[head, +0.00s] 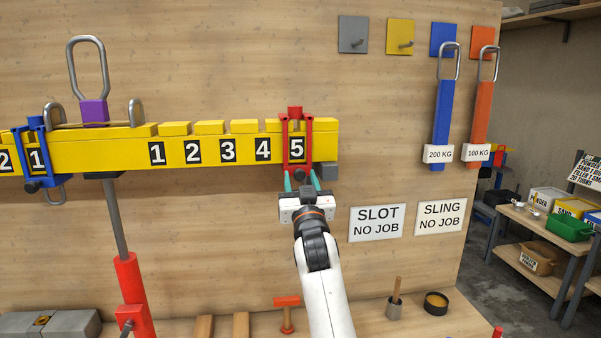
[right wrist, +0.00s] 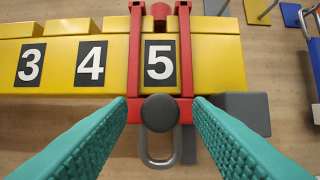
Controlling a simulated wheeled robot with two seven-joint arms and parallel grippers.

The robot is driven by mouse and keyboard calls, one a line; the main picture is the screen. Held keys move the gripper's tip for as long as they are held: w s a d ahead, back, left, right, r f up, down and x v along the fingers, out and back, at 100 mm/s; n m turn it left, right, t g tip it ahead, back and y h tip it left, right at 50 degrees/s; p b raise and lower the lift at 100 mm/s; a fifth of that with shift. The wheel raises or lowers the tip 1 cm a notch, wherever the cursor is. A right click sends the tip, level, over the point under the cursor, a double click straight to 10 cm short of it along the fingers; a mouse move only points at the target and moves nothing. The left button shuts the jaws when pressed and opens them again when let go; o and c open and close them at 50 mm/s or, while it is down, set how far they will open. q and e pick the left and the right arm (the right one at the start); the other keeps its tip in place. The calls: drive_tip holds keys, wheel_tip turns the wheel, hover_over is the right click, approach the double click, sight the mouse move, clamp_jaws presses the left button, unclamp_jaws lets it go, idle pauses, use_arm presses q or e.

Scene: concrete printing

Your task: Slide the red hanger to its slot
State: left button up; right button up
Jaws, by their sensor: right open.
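The red hanger (head: 296,140) hangs on the yellow beam (head: 210,151) at the number 5 plate, near the beam's right end. In the right wrist view the red hanger (right wrist: 135,55) frames the 5, with its dark round knob (right wrist: 160,113) and a grey loop below. My right gripper (head: 303,183) is open just below the hanger; its teal fingers (right wrist: 200,125) stand on either side of the knob, with visible gaps. A blue hanger (head: 38,150) sits at the left number 1. My left gripper is not in view.
A grey block (head: 326,171) sits at the beam's right end. Signs reading SLOT NO JOB (head: 377,222) and SLING NO JOB (head: 441,217) are on the wall. Blue (head: 441,120) and orange (head: 480,120) slings hang at right.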

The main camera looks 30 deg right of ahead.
drive_tip(key=shift+w+d+r, duration=0.1)
drive_tip(key=shift+w, duration=0.15)
